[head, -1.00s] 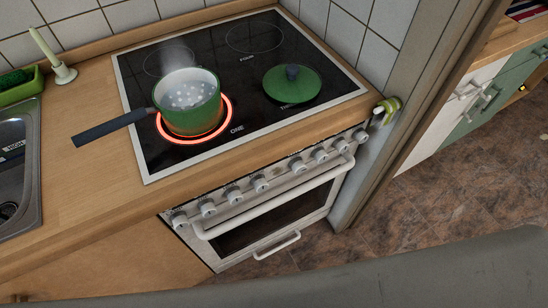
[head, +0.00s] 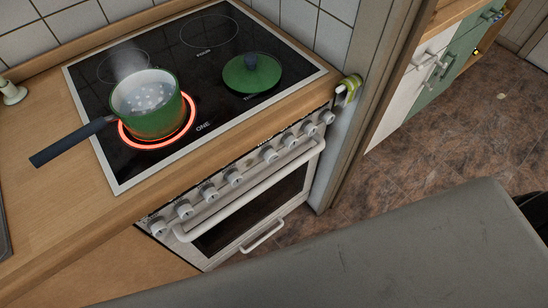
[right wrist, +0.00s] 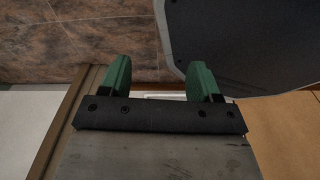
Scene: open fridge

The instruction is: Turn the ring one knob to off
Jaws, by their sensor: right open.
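Ring one (head: 128,142) glows red on the black glass hob, beside the printed word ONE. A green pot (head: 150,122) with bubbling, steaming water stands on it, its dark handle pointing left. A row of several grey-white knobs (head: 233,177) runs along the oven front below the worktop edge. Their markings are too small to read, so I cannot tell which one is for ring one. My right gripper (right wrist: 160,80) shows in the right wrist view with its two green fingers apart and nothing between them. My left gripper is in neither view.
The white oven door handle (head: 250,188) sticks out below the knobs. A door frame (head: 372,95) stands right of the oven. The brown tiled floor (head: 440,135) is clear at right.

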